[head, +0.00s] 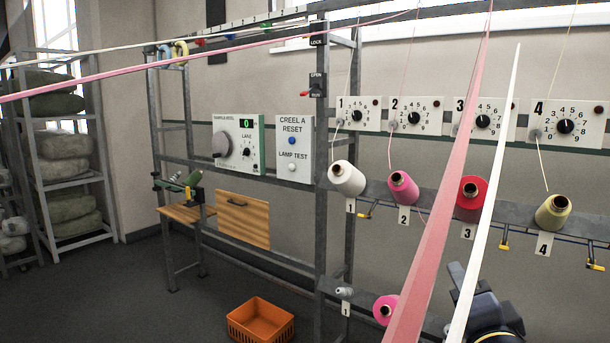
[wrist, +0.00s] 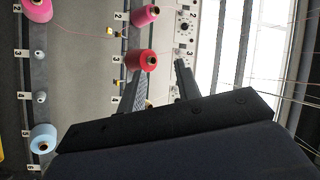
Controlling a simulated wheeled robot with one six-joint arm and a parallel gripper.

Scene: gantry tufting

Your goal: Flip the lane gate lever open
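A small red-handled lever (head: 316,92) sits on the grey upright post, below a dark plate that appears to read OPEN. Several small yellow-tipped levers (head: 504,245) hang under the spool rail beside the lane numbers. I cannot tell for certain which of these is the lane gate lever. My gripper (wrist: 160,72) shows two dark fingers set apart with nothing between them in the wrist view.
A rail (head: 430,198) carries white, pink, red and olive spools, with numbered dials above. Taut pink (head: 440,220) and white (head: 490,175) strands cross the foreground. A reset box (head: 294,148) hangs left of the post. An orange crate (head: 260,322) stands on the floor, which is clear at left.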

